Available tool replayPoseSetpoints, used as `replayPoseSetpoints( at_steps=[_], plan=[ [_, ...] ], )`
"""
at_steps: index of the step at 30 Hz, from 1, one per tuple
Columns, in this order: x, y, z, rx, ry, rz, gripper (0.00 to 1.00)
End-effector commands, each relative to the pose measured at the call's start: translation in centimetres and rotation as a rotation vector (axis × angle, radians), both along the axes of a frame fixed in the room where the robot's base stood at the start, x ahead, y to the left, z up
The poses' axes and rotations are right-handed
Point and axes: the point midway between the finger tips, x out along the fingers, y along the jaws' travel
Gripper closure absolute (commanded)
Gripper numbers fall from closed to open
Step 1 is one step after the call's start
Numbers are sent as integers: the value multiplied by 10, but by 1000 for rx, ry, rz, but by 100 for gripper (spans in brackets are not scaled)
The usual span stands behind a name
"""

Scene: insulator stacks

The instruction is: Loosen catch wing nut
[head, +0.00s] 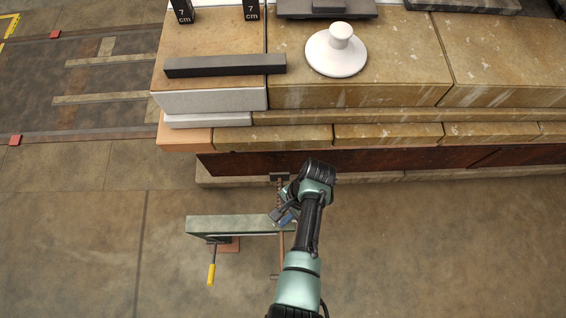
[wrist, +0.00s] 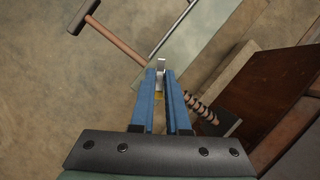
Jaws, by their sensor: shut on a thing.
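My gripper (head: 284,216) is low beside the stone stack in the head view, at a copper-coloured rod that runs down from a small dark plate (head: 279,177). In the wrist view my gripper's blue fingers (wrist: 160,77) are shut on a small silvery metal piece, apparently the wing nut (wrist: 161,64). Its body is mostly hidden between the fingers, with a yellowish bit lower down. The rod (wrist: 122,42) passes under the fingers, with a coil (wrist: 203,109) on its right part and a crossbar handle (wrist: 83,15) at its upper left end.
A grey-green bar (head: 222,224) lies left of my gripper, with a yellow-handled screw (head: 211,272) at its left end. The stone ledge (head: 360,90) carries a white knobbed disc (head: 336,52) and a dark bar (head: 224,65). The floor to the right is clear.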

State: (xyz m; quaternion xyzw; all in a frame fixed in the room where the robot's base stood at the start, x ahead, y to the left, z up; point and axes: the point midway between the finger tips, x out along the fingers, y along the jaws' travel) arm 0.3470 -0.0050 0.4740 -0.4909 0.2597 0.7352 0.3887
Motion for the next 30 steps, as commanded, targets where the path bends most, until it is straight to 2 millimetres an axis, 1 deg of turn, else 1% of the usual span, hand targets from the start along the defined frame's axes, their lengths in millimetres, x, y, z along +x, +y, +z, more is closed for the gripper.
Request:
replayPoseSetpoints(
  at_steps=[21, 30],
  plan=[
    [2, 3, 1, -2, 2, 680, 100],
    [3, 4, 0, -1, 0, 906, 100]
  ],
)
